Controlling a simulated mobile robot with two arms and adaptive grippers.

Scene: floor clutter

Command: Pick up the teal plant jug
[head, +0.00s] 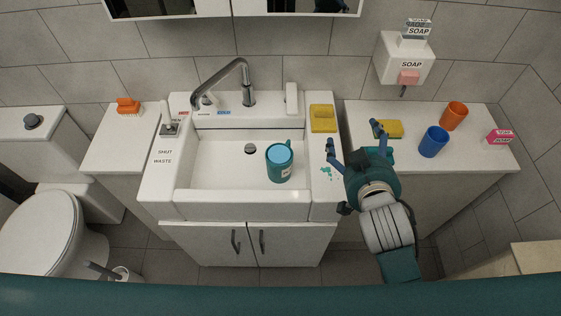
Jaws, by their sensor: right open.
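The teal plant jug (279,165) stands in the right part of the white sink basin, with a small handle at its top and a pale label low on its side. Its top shows light blue. My right gripper (352,136) is open and empty, over the sink's right rim and the counter beside it. It is to the right of the jug and apart from it. My left gripper is not in view.
The sink (222,174) has a tall chrome faucet (243,82) at its back. A yellow sponge (322,118) lies on the right rim. A blue cup (433,142), an orange cup (453,116) and a pink box (499,137) are on the right counter. A toilet (40,235) is at left.

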